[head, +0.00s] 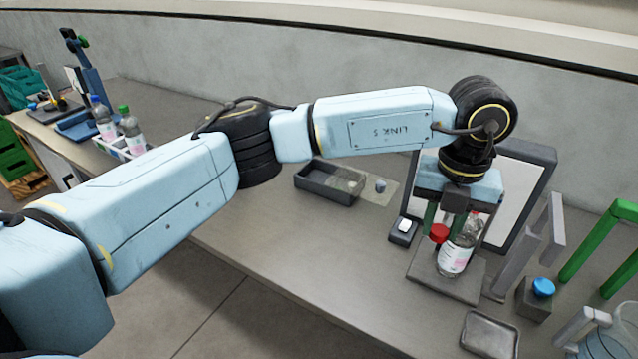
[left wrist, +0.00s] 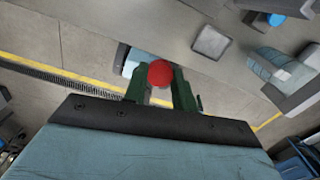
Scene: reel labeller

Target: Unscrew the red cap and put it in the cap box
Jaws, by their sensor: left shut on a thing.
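My left gripper (head: 441,224) reaches down over the bench at the right of the head view. It is shut on the red cap (head: 439,233). The cap also shows between the green fingers in the left wrist view (left wrist: 161,73). A clear bottle (head: 455,259) with a white and pink label stands on a grey plate (head: 424,278), just right of the cap and partly behind the gripper. The cap looks apart from the bottle. A shallow grey tray (head: 489,334) lies near the front edge; I cannot tell whether it is the cap box. My right gripper is not in view.
A dark open box (head: 330,184) sits farther back on the bench. A dark-framed panel (head: 520,190) stands behind the bottle. Grey and green arches (head: 591,240) and a block with a blue cap (head: 543,288) are at the right. The bench front left of the plate is clear.

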